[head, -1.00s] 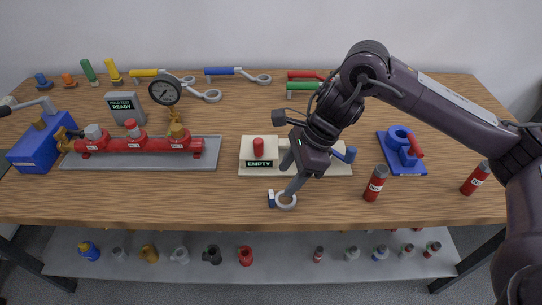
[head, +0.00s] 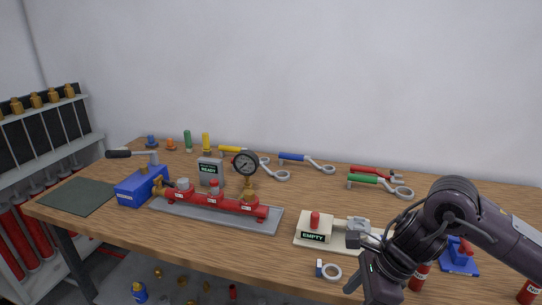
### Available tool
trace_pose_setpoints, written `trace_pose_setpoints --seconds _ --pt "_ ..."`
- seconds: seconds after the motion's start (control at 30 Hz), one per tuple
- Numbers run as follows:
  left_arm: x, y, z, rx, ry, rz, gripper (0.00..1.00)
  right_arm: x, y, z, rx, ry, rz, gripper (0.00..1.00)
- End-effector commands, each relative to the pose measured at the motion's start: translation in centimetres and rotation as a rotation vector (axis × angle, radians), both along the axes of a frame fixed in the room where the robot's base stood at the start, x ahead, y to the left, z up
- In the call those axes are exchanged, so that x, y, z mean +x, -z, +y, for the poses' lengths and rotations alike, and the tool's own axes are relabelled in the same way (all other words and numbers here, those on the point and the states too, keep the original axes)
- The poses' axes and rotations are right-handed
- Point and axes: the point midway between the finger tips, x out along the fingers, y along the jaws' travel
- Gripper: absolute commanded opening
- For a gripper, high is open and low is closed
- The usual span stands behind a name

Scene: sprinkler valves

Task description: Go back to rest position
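My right arm comes in from the right edge, and its dark gripper (head: 357,262) hangs over the front right part of the wooden table (head: 150,231). Its two grey fingers stand apart with nothing seen between them. The far finger is close to the cream block with the red knob and the "EMPTY" sign (head: 313,236). A small grey ring with a blue tag (head: 331,273) lies just left of the near finger, apart from it. My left gripper is not in view.
The red valve manifold (head: 228,203) sits on a grey tray, with a blue pump box (head: 142,187) to its left. Coloured wrenches lie along the back. Red cylinders (head: 419,275) and a blue fixture (head: 459,262) stand near the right arm. A green mat (head: 77,196) lies clear at left.

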Motion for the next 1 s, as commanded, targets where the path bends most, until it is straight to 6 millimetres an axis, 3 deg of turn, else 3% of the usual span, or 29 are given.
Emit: trace_pose_setpoints --seconds 0.1,0.37,0.67,0.77,0.9,1.0 --pt "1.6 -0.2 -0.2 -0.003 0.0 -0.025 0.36 0.0 0.5 1.1 0.017 0.02 -0.002 0.52" --pt "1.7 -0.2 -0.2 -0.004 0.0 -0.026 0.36 0.2 1.6 4.7 0.09 0.119 -0.014 0.52" --pt "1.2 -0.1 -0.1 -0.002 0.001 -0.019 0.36 -0.1 2.5 11.6 0.285 0.371 0.013 0.52" --pt "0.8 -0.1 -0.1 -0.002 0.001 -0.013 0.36 -0.3 2.2 14.5 0.401 0.525 0.057 0.52" --pt "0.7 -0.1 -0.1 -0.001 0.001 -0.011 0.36 -0.5 0.9 18.2 0.634 0.88 0.2 0.52" --pt "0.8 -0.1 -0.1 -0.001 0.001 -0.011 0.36 -0.1 -0.2 18.8 0.815 1.213 0.363 0.52"
